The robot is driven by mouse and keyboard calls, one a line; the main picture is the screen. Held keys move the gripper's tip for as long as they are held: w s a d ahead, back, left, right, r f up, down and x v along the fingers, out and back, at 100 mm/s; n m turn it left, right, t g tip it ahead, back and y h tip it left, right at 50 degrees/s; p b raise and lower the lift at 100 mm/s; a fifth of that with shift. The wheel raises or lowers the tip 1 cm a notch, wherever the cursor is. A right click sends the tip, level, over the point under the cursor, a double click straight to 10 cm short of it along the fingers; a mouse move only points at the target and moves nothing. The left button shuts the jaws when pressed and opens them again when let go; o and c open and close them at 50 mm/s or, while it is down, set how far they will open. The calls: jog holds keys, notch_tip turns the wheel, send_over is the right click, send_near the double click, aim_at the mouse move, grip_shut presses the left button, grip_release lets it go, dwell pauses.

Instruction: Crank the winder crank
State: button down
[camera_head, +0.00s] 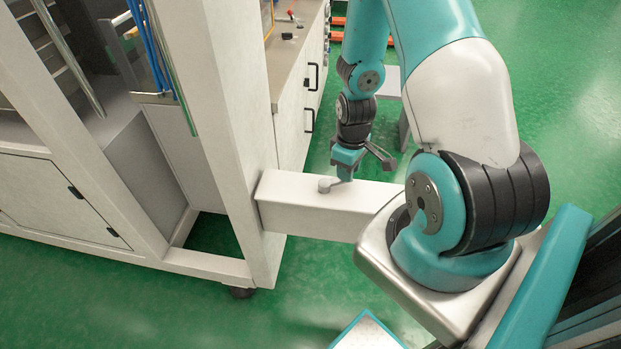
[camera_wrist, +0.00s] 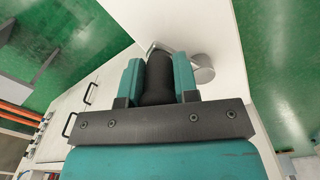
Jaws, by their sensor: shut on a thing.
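The winder crank shows in the wrist view as a dark handle (camera_wrist: 157,80) with a grey arm and round hub (camera_wrist: 203,68). My gripper (camera_wrist: 157,84) is shut on the dark handle, with one teal finger on each side of it. In the head view my gripper (camera_head: 346,172) points down over the white beam that carries the crank. The grey hub (camera_head: 326,184) sits on top of this beam, just left of the gripper. The handle itself is mostly hidden by the gripper in the head view.
The white beam (camera_head: 300,212) juts right from the machine's white frame post (camera_head: 215,110). White cabinets (camera_head: 297,130) with black handles stand behind it. Green floor (camera_head: 575,90) is open at the right. A teal-edged panel (camera_head: 366,333) shows at the bottom.

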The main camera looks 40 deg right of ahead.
jog(key=shift+s+a, duration=0.35)
jog(key=shift+a, duration=0.15)
jog(key=shift+s+a, duration=0.35)
jog(key=shift+a, duration=0.05)
jog(key=c, duration=0.7)
grip_release()
jog(key=shift+w, duration=0.1)
jog(key=shift+d+r, duration=0.1)
notch_tip(320, 180, up, 6)
jog(key=p, duration=0.5)
